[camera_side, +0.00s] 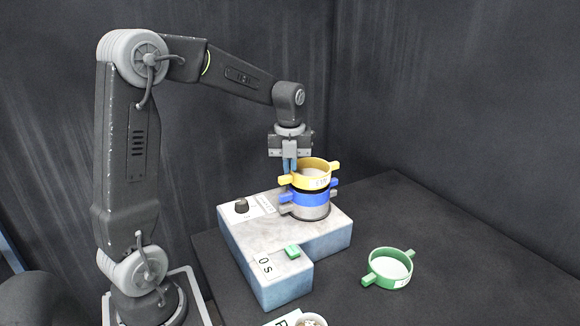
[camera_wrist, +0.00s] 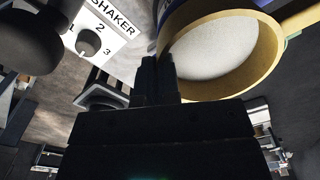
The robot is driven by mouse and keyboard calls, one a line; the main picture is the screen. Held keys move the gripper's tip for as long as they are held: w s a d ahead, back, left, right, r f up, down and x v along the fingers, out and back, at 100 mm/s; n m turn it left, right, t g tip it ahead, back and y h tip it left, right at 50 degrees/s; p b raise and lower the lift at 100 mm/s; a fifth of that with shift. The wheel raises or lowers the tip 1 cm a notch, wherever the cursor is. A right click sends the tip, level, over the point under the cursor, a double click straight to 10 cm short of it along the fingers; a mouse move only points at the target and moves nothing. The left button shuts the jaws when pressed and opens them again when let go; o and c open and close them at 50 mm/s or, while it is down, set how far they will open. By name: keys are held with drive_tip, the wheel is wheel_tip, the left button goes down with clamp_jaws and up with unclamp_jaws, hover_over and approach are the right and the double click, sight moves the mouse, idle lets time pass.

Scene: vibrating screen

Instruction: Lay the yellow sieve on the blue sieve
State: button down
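The yellow sieve (camera_side: 318,183) is a ring with two side handles. It sits directly over the blue sieve (camera_side: 316,199) in the side view, and I see no clear gap between them. The blue sieve rests on a grey sieve (camera_side: 312,212) on the shaker. My gripper (camera_side: 289,170) points down at the yellow sieve's left handle. Its fingers look close together on that handle, which they hide in the wrist view (camera_wrist: 158,75). The yellow rim (camera_wrist: 272,60) fills the upper right there, with a pale mesh inside.
The shaker (camera_side: 275,240) has a black dial (camera_side: 241,205) and a green switch (camera_side: 292,251). A green sieve (camera_side: 388,268) lies on the dark table to the right. A container with pale contents (camera_side: 312,320) is partly cut off at the bottom edge.

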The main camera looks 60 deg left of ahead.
drive_tip(key=shift+f, duration=0.25)
drive_tip(key=shift+f, duration=0.35)
drive_tip(key=c, duration=1.3)
unclamp_jaws()
drive_tip(key=shift+c, duration=0.2)
wheel_tip(320, 180, up, 12)
drive_tip(key=s+d+f+n+t, duration=0.2)
drive_tip(key=s+d+n, duration=0.6)
drive_tip(key=n, duration=0.4)
drive_tip(key=s+d+f+n+t, duration=0.3)
drive_tip(key=s+d+n, duration=0.5)
drive_tip(key=n, duration=0.4)
drive_tip(key=shift+s+d+f+t, duration=0.3)
drive_tip(key=shift+d+f, duration=0.15)
drive_tip(key=shift+d, duration=0.2)
